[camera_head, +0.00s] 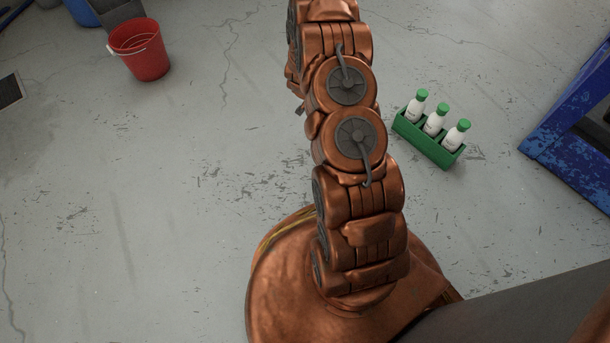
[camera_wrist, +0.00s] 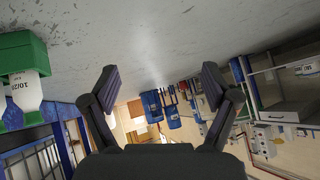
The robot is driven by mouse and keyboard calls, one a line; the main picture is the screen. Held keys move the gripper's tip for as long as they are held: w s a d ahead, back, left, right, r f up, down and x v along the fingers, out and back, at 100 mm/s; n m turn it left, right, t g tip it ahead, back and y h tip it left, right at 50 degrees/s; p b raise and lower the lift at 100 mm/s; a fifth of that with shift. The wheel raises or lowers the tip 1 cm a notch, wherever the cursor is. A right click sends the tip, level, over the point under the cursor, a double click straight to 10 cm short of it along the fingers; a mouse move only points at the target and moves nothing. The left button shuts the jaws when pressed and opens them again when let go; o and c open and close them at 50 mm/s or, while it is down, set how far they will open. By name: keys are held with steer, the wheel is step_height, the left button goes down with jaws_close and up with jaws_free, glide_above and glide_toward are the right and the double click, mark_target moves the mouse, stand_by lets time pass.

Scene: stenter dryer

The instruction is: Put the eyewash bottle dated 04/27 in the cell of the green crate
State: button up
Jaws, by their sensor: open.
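A green crate (camera_head: 425,147) stands on the floor to the right of my arm in the head view. Three white bottles with green caps stand in it: a far-left one (camera_head: 415,107), a middle one (camera_head: 433,123) and a near-right one (camera_head: 456,136). Their dates are too small to read there. The upside-down wrist view shows the crate (camera_wrist: 22,55) at the left edge, with a bottle (camera_wrist: 29,95) whose partly seen label seems to start with 10/2. No 04/27 label is readable. My gripper (camera_wrist: 163,80) is open and empty, apart from the crate; the head view hides it.
A red bucket (camera_head: 140,50) stands at the upper left of the head view. A blue metal frame (camera_head: 570,130) stands right of the crate. Blue containers (camera_wrist: 160,105) and a cabinet (camera_wrist: 285,112) show farther off. The floor around the crate is mostly clear.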

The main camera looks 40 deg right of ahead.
steer(key=w+a+r+n+y, duration=0.25)
steer(key=a+r, duration=0.35)
steer(key=a, duration=0.3)
steer(key=s+a+r+n+y, duration=0.2)
steer(key=s+a+r, duration=0.15)
steer(key=a, duration=0.25)
steer(key=s+a+r+n+g+y, duration=0.1)
steer(key=s+a+r, duration=0.1)
steer(key=a+r, duration=0.4)
steer(key=s+a+r+n+y, duration=0.2)
steer(key=a+r, duration=0.1)
steer(key=a, duration=0.4)
steer(key=s+a+r+n+g+y, duration=0.15)
steer(key=s+a+r, duration=0.25)
steer(key=s, duration=0.4)
steer(key=s+a+r+n+g, duration=0.2)
steer(key=s+a+r, duration=0.2)
steer(key=s, duration=0.5)
steer(key=s+r+n+g+h, duration=0.1)
steer(key=s+r+g, duration=0.1)
steer(key=s, duration=0.7)
steer(key=s+r+n+g, duration=0.2)
steer(key=s+r, duration=0.1)
steer(key=s, duration=0.7)
steer(key=shift+d+h, duration=0.15)
steer(key=shift+h, duration=0.25)
